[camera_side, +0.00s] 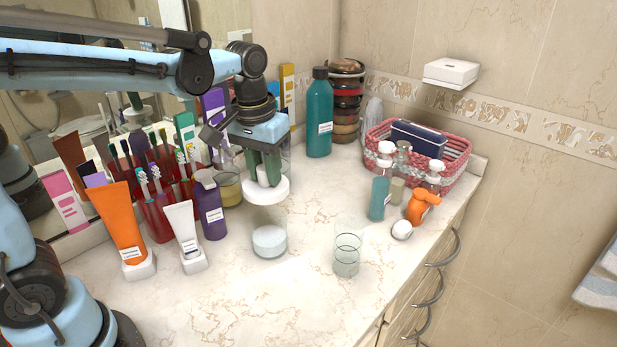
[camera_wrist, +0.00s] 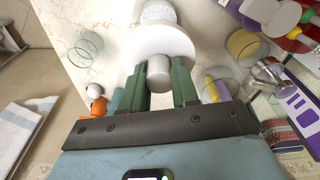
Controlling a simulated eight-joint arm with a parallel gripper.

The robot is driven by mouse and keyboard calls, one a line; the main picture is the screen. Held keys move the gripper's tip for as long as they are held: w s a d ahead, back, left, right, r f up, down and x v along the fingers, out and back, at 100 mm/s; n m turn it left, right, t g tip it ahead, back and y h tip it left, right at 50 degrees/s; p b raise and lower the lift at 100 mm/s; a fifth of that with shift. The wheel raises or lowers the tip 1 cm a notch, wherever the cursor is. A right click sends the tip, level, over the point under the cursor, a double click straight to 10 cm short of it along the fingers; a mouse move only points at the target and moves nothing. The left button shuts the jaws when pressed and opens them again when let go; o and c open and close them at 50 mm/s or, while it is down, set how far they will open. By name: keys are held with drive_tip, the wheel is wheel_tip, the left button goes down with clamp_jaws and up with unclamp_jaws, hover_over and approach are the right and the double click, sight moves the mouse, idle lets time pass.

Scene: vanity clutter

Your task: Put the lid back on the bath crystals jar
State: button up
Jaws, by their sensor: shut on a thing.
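My gripper (camera_side: 264,170) is shut on the knob of a round white lid (camera_side: 266,191). In the wrist view the green fingers (camera_wrist: 160,78) close on the grey-white knob, and the lid's white disc (camera_wrist: 165,42) spreads beyond them. The jar (camera_side: 270,241), low, clear and filled with white crystals, stands open on the counter. In the side view the lid hangs roughly level above the jar, with a clear gap between them. In the wrist view the jar (camera_wrist: 158,12) shows past the lid's edge, partly hidden by it.
An empty glass (camera_side: 346,255) stands right of the jar. A purple bottle (camera_side: 210,208), a white tube (camera_side: 186,232) and a yellow jar (camera_side: 228,188) stand to the left. Orange and teal bottles and a pink basket (camera_side: 455,165) are to the right. The front counter is clear.

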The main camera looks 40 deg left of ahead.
sight(264, 187)
drive_tip(key=shift+s+f, duration=0.15)
drive_tip(key=shift+f, duration=3.05)
drive_tip(key=shift+f, duration=0.2)
drive_tip(key=o, duration=1.1)
drive_tip(key=shift+o, duration=0.2)
drive_tip(key=o, duration=0.4)
drive_tip(key=shift+o, duration=0.2)
drive_tip(key=shift+r, duration=0.1)
